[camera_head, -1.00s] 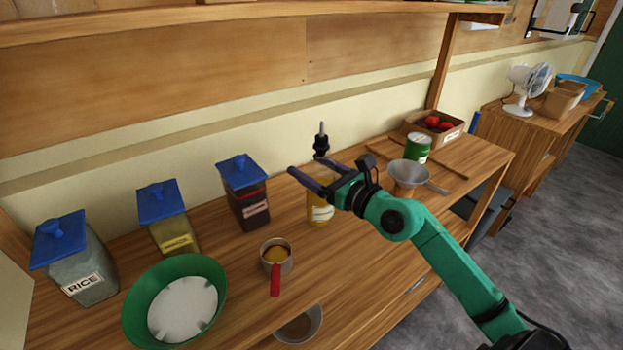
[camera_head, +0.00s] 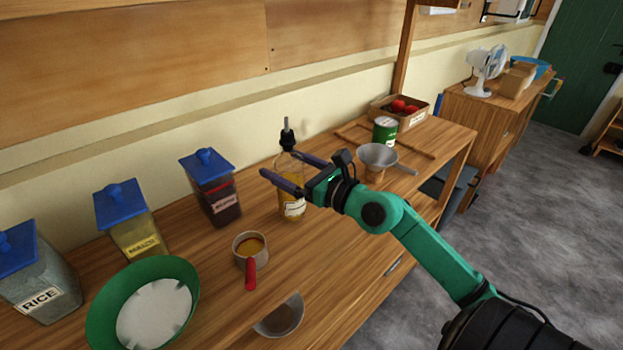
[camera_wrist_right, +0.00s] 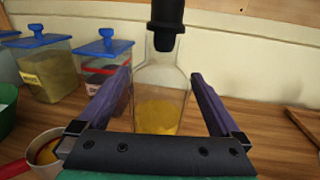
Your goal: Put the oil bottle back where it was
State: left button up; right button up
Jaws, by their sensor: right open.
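The oil bottle (camera_head: 291,192) is clear glass with yellow oil low inside, a pale label and a black pourer cap. It stands upright on the wooden counter, right of the dark-filled jar. My right gripper (camera_head: 283,171) is open around the bottle's upper body, one finger on each side. In the right wrist view the bottle (camera_wrist_right: 160,95) stands between the two purple fingers (camera_wrist_right: 162,90), with visible gaps beside it. My left gripper is not in view.
Blue-lidded jars (camera_head: 212,190) stand left of the bottle. A red-handled cup (camera_head: 250,252), a green-rimmed sieve (camera_head: 105,330) and a bowl (camera_head: 281,318) are nearer. A funnel (camera_head: 378,157), green can (camera_head: 385,130) and produce box (camera_head: 412,115) stand right.

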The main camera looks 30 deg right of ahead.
jog(key=b+v, duration=0.4)
jog(key=v, duration=0.5)
jog(key=shift+s+d+f, duration=0.1)
jog(key=shift+s+f, duration=0.05)
jog(key=shift+s, duration=0.35)
